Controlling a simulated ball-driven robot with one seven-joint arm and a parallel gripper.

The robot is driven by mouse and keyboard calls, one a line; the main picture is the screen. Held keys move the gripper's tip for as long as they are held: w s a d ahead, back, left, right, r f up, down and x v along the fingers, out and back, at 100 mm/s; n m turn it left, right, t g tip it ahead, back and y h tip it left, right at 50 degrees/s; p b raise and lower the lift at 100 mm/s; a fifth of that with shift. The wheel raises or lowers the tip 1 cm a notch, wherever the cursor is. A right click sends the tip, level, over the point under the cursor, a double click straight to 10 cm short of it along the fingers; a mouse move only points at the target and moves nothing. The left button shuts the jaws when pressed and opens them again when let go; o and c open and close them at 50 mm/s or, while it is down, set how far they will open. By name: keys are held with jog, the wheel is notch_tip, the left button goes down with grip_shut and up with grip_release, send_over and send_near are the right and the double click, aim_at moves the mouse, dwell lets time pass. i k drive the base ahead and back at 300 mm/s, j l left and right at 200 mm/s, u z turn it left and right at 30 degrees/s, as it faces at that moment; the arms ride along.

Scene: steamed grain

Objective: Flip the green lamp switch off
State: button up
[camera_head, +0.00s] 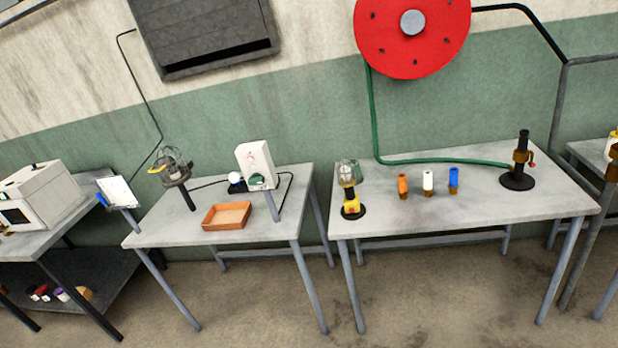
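No clearly marked lamp switch can be made out at this distance. A white upright box (255,162) with a faint red mark stands on the middle table, and a small green part (258,182) shows at its lower front. A small round white bulb-like thing (236,178) is just left of it, with a black cable nearby. On the right table, a lamp-like thing with a glass top (347,168) and a black and yellow base stands at the left edge, with a greenish glass shape behind it. My gripper is not in view.
The middle table (160,222) also holds an orange tray (227,216) and a wire-caged device (178,170). The right table (420,212) holds orange, white and blue cylinders and a black stand (518,180). A narrow floor gap separates these tables. Open floor lies in front.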

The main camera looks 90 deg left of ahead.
aim_at(256, 179)
jog(key=u, duration=2.85)
